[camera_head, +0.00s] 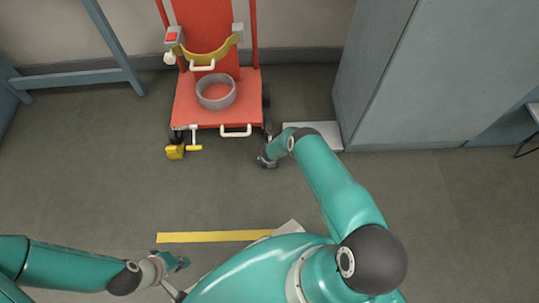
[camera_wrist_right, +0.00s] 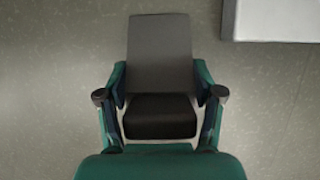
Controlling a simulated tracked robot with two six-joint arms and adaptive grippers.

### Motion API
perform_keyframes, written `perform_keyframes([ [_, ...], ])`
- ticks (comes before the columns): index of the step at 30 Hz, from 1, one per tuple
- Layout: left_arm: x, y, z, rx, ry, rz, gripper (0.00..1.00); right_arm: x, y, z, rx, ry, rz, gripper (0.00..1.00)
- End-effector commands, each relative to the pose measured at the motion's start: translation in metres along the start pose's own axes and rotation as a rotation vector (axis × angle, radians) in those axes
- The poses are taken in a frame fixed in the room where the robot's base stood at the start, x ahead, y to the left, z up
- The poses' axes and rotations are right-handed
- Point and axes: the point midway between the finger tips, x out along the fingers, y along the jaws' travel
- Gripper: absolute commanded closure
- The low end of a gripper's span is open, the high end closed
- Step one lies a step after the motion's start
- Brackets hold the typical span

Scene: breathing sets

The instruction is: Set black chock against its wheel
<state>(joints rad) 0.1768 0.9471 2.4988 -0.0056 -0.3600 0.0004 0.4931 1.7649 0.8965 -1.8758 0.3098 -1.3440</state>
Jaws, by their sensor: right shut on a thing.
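My right gripper (camera_head: 267,160) is low near the floor, just in front of the red cart's right front corner. In the right wrist view its fingers (camera_wrist_right: 160,96) are shut on the black chock (camera_wrist_right: 160,117), a wedge with a dark near face and a greyer sloping face. In the head view I cannot make out the chock at the gripper. A dark wheel (camera_head: 268,129) shows at that corner of the cart (camera_head: 190,110); whether the chock touches it I cannot tell. My left gripper (camera_head: 178,263) is open and empty at lower left, far from the cart.
A yellow chock (camera_head: 175,152) sits at the cart's left front wheel. A pale plate (camera_head: 318,130) lies right of my right gripper, beside a grey cabinet (camera_head: 375,75). A yellow strip (camera_head: 213,237) marks the floor.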

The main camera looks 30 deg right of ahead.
Motion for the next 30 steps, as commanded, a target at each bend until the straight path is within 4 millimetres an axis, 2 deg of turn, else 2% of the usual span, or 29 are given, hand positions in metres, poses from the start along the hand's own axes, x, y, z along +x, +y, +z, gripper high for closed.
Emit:
perform_keyframes([
  [1,0.004,-0.001,0.000,0.000,0.000,0.000,1.00,0.000,0.000,0.008,0.001,-0.008,0.000,0.82],
  [5,0.009,-0.003,0.000,0.000,0.001,0.000,1.00,0.001,0.000,0.012,0.002,-0.008,-0.001,0.82],
  [15,0.050,-0.018,0.000,0.000,0.000,0.000,1.00,0.015,0.000,0.040,0.003,-0.009,0.000,0.82],
  [18,0.053,-0.019,-0.001,0.000,0.000,0.000,1.00,0.022,0.000,0.035,0.001,-0.006,0.000,0.82],
  [29,0.054,-0.019,-0.001,0.000,0.001,0.000,1.00,0.024,0.000,0.034,0.001,-0.006,0.000,0.82],
  [30,0.053,-0.019,-0.001,0.000,0.001,0.000,1.00,0.023,0.000,0.034,0.001,-0.005,0.000,0.27],
])
